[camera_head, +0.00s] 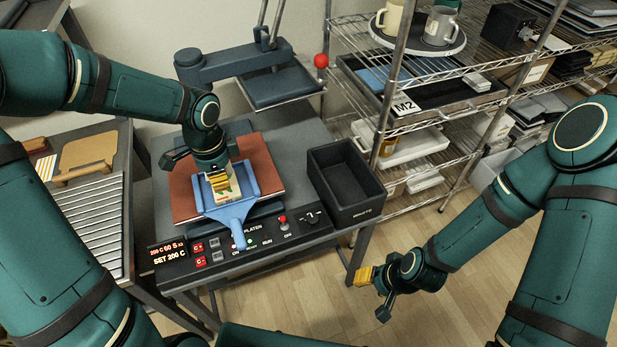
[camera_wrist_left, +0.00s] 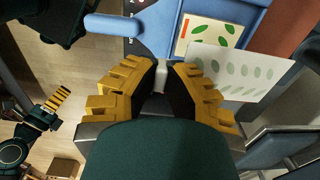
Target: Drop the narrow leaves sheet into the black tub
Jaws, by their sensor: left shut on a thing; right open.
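The narrow leaves sheet (camera_wrist_left: 240,72) is a white sheet with rows of green leaves, seen in the left wrist view. My left gripper (camera_head: 220,184) is shut on it above the blue tray (camera_head: 238,213) of the press; the fingers hide the grip itself. Below it, a cream sheet (camera_wrist_left: 208,33) with larger green leaves and an orange strip lies on the blue tray. The black tub (camera_head: 352,205) stands right of the press; its visible inside looks empty. My right gripper (camera_head: 373,291) is open and empty over the floor, in front of and below the tub.
The press's raised upper plate (camera_head: 283,84) and red-knobbed lever (camera_head: 321,60) stand behind my left gripper. A control panel (camera_head: 245,240) lines the front edge. A wire shelf (camera_head: 440,125) with mugs stands behind the tub. A slatted rack (camera_head: 85,220) is at left.

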